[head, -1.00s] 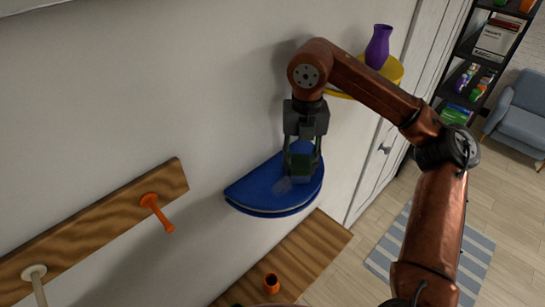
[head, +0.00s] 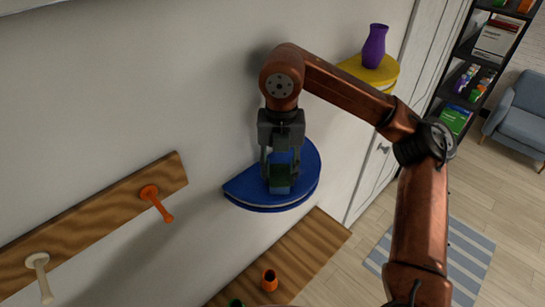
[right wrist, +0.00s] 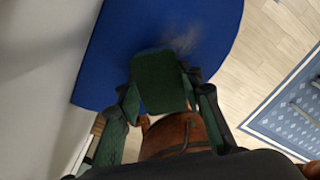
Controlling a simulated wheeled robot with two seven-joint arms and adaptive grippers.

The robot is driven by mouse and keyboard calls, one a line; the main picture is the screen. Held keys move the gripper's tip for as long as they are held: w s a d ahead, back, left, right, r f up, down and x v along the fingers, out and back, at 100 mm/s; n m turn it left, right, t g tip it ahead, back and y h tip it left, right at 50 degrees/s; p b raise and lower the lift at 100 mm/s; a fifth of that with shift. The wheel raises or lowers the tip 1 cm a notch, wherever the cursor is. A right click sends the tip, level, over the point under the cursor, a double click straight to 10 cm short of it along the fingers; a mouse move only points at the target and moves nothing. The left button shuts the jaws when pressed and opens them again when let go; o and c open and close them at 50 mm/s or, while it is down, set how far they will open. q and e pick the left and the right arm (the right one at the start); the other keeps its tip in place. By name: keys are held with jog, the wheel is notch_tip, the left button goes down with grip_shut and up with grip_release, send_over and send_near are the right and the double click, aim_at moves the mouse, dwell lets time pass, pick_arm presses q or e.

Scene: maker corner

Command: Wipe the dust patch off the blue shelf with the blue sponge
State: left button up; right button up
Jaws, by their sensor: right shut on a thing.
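The blue shelf (head: 243,188) is a half-round board on the wall, and it fills the upper middle of the right wrist view (right wrist: 115,50). My right gripper (head: 280,178) points down over the shelf and is shut on the sponge (head: 280,187). The sponge looks dark green on top and bluish below in the head view; the right wrist view shows a dark green face (right wrist: 160,83). It is at the shelf surface; I cannot tell whether it touches. A faint grey dust patch (right wrist: 182,42) lies beside it in the right wrist view. My left gripper is not in view.
A yellow shelf (head: 350,68) with a purple vase (head: 374,46) is on the wall to the right. A wooden peg rail (head: 110,213) is at the left. Below, a wooden surface (head: 310,240) holds an orange pot (head: 269,280).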

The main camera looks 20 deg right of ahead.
jog(key=shift+s+a, duration=0.3)
jog(key=shift+a, duration=0.55)
jog(key=shift+s+a, duration=0.2)
jog(key=shift+a, duration=0.25)
jog(key=shift+r, duration=4)
